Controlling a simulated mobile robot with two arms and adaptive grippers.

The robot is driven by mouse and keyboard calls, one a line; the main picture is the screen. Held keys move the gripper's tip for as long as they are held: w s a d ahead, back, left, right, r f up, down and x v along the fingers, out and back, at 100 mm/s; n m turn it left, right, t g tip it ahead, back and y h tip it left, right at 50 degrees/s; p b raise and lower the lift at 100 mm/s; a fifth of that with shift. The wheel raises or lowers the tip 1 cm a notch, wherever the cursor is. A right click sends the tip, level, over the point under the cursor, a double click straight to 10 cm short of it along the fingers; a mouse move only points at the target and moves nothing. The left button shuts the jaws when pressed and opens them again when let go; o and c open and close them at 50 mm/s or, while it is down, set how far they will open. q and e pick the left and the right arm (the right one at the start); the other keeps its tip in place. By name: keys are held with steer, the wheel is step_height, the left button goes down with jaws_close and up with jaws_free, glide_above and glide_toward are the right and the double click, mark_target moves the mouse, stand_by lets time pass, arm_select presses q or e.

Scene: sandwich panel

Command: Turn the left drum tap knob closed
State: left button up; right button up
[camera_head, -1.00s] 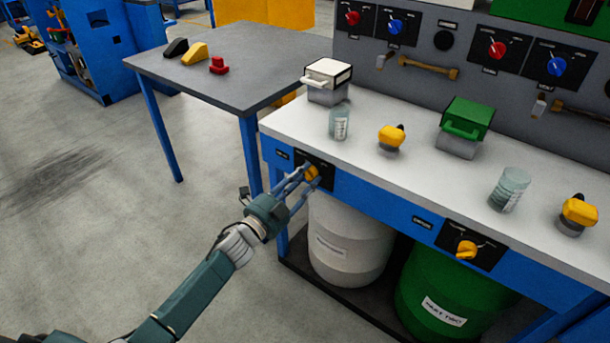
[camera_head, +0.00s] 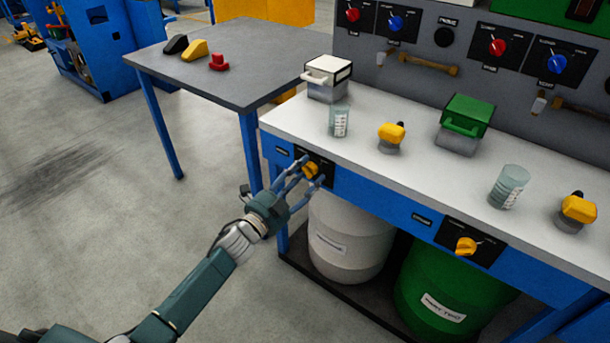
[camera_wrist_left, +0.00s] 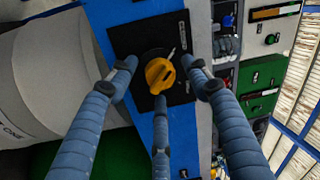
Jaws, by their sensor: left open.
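The left drum tap knob (camera_head: 310,170) is yellow and sits on a black plate (camera_head: 327,179) on the bench's blue front edge. It also shows in the left wrist view (camera_wrist_left: 159,75), with its pointer mark on the plate. My left gripper (camera_head: 304,174) is open at the knob. In the left wrist view its blue fingers (camera_wrist_left: 163,80) stand around the knob, two at its sides and one below. The side fingers look apart from the knob; whether the lower finger touches it I cannot tell. My right gripper is not in view.
Below the bench stand a white drum (camera_head: 345,240) and a green drum (camera_head: 445,285). A second yellow knob (camera_head: 466,247) is further right. The bench top (camera_head: 300,118) holds beakers, boxes and yellow-topped items. A grey table (camera_head: 240,50) stands to the left; the floor before it is clear.

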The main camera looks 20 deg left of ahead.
arm_select(q)
steer(key=v, duration=1.2)
